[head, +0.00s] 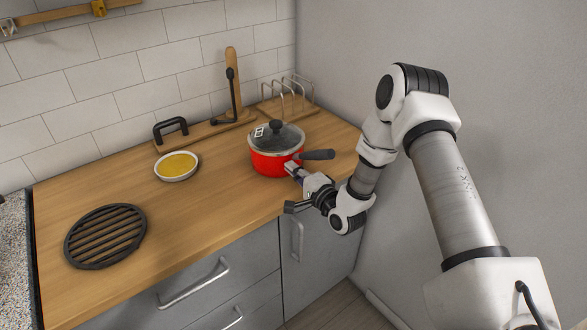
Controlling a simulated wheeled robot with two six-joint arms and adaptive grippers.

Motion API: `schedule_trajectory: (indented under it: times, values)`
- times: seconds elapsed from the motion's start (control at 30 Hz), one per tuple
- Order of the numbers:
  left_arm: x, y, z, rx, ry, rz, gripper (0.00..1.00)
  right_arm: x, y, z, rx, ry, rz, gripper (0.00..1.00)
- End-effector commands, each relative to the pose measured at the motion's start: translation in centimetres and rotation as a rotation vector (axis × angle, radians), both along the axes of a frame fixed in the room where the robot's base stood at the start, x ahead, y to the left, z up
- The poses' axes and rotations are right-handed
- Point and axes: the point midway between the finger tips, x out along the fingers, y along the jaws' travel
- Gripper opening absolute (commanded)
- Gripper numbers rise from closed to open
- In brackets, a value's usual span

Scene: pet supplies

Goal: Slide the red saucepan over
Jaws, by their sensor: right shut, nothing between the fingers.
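The red saucepan (270,161) stands upright on the wooden counter (218,205), with a dark lid (275,135) on top. Its dark handle (318,155) points right. My right gripper (291,168) is shut and empty, at the pan's front right side and below the handle. Its fingertips look very close to the red wall; I cannot tell for sure whether they touch. My left gripper is not in view.
A black round grate (106,236) lies on the counter's left part. A white dish with yellow contents (177,166) stands left of the pan. Behind are a wooden board with black handles (205,130) and a wire rack (288,101). Bare counter lies between grate and pan.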

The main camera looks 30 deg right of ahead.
Motion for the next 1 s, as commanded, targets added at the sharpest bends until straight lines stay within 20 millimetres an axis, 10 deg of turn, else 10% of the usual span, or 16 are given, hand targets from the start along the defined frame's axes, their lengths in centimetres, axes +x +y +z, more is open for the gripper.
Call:
schedule_trajectory:
  times: [0.23, 0.6, 1.0]
  values:
    - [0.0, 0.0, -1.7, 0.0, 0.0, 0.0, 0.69, 1.5, 0.1, -0.6, -0.004, -0.002, 0.002, 0.0]
    - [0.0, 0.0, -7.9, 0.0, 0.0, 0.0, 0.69, 10.5, 0.6, -0.6, -0.004, -0.003, 0.001, 0.0]
    - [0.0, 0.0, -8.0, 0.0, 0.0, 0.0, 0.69, 11.7, 0.6, 0.0, -0.001, 0.001, 0.0, 0.0]
